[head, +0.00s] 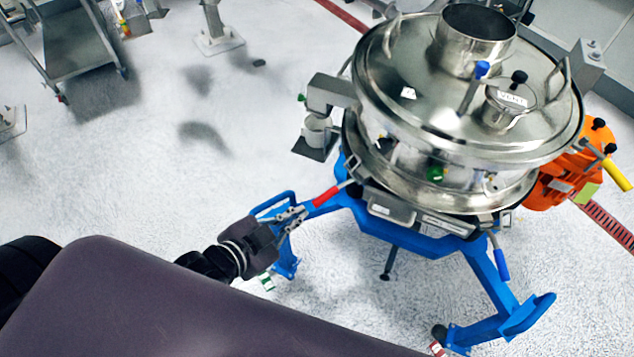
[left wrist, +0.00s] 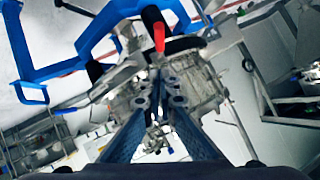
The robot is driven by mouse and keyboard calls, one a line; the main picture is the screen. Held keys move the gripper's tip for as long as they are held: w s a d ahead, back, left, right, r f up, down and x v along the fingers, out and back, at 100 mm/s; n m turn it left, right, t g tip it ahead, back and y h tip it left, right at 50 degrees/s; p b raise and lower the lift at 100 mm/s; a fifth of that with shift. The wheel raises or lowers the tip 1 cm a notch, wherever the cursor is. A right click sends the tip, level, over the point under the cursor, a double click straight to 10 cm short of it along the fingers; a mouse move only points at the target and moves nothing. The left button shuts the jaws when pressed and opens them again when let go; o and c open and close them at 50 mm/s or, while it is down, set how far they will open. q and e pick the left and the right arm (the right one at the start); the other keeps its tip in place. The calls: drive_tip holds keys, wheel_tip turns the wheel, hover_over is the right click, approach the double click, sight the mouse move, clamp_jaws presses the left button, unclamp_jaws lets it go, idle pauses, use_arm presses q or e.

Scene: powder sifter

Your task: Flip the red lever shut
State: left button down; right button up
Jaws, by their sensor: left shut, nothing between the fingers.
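The red lever (head: 327,196) sticks out to the lower left from the sifter's rim, above the blue frame. The sifter (head: 400,100) is a round steel vessel with a lid. My left gripper (head: 296,214) is shut and empty, with its fingertips just left of and below the lever's red end. Whether they touch it cannot be told. In the left wrist view the red lever (left wrist: 158,38) stands ahead of the closed fingertips of my left gripper (left wrist: 160,80), close to the picture's middle. My right gripper is not in view.
The sifter stands on a blue frame (head: 480,272) with splayed legs. A blue-handled lever (head: 501,264) hangs at its lower right. An orange unit (head: 562,172) is on the right side. A cart (head: 75,45) stands at the upper left. The floor left of the sifter is mostly clear.

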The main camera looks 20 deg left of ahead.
use_arm(q)
drive_tip(key=p, duration=0.2)
approach(328, 194)
drive_tip(key=w+d+r, duration=0.1)
drive_tip(key=w+d, duration=0.1)
drive_tip(key=w, duration=0.1)
drive_tip(key=shift+w+f, duration=0.35)
drive_tip(key=shift+f, duration=0.25)
drive_tip(key=shift+w+f, duration=0.35)
drive_tip(key=shift+f, duration=0.25)
drive_tip(key=shift+w+a+f, duration=0.2)
drive_tip(key=shift+w+f, duration=0.05)
drive_tip(key=shift+f, duration=0.45)
